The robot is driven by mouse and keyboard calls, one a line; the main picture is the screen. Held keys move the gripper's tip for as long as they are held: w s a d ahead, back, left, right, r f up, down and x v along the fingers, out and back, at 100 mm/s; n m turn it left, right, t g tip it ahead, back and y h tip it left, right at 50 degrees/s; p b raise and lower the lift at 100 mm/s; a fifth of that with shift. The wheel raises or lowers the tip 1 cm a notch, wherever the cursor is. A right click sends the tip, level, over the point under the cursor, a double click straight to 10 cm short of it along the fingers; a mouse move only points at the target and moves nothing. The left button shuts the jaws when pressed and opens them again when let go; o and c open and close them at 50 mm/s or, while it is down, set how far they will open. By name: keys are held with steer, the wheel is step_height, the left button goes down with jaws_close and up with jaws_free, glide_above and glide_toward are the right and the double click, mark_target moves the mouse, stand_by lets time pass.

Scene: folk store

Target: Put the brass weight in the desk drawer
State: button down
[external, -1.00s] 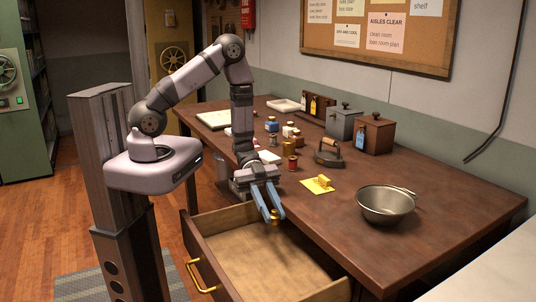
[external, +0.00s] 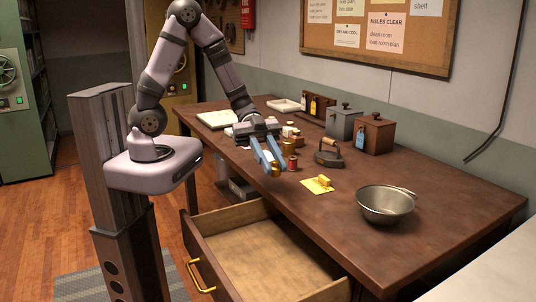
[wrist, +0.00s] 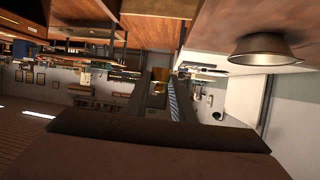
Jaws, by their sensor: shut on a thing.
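The brass weight (external: 276,171) is between the blue fingertips of my gripper (external: 275,167), which is shut on it. In the external view it is raised near the desk's front edge, behind and above the open drawer. In the wrist view the brass-coloured weight (wrist: 159,75) also shows between the fingers. The desk drawer (external: 262,258) is pulled out, with a wooden inside, dark front and brass handle (external: 199,280). Its visible floor is bare.
On the desk (external: 440,185), a metal bowl (external: 386,205), a yellow item on yellow paper (external: 318,185), a flat iron (external: 328,153) and a red spool (external: 292,163) stand near my gripper's right. Small jars and boxes crowd behind it.

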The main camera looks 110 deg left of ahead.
step_height(320, 180, up, 2)
steer(key=n+t+y, duration=0.5)
steer(key=n+y, duration=0.5)
glide_above(365, 183)
step_height(365, 183, down, 3)
steer(key=shift+d+f, duration=0.15)
steer(key=shift+f, duration=0.8)
steer(key=shift+f+p, duration=0.9)
steer(key=shift+f, duration=3.85)
steer(key=shift+f, duration=0.1)
